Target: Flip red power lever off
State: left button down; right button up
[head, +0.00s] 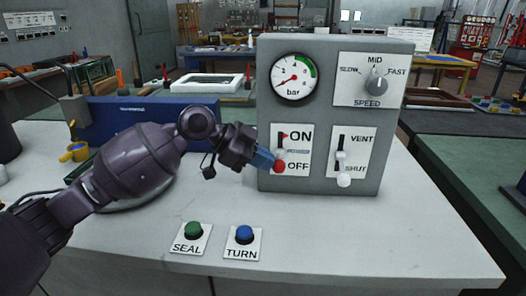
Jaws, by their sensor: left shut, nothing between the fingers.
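The grey control box (400,75) stands on the white table. Its ON/OFF plate (303,133) is at the lower left of its face. The red lever (279,167) has its red knob low, beside the word OFF. My left gripper (268,160) is shut with nothing held, and its blue fingertips are right by the red knob. I cannot tell whether they touch it. The fingertips lie close to the lever's left side. My right gripper is out of view.
A VENT/SHUT lever (343,179) with a white knob sits to the right, near SHUT. Above are a gauge (295,77) and a speed dial (377,84). Green SEAL (194,229) and blue TURN (244,234) buttons are in front. The table's right front is clear.

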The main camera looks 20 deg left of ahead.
pick_arm(q)
jog(key=shift+s+f+m+t, duration=0.2)
jog(key=shift+f+m+t, duration=0.5)
jog(key=shift+f+t, duration=0.3)
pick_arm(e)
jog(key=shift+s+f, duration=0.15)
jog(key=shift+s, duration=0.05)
pick_arm(q)
jog(key=shift+d, duration=0.1)
jog(key=shift+r+p, duration=0.35)
jog(key=shift+r, duration=0.45)
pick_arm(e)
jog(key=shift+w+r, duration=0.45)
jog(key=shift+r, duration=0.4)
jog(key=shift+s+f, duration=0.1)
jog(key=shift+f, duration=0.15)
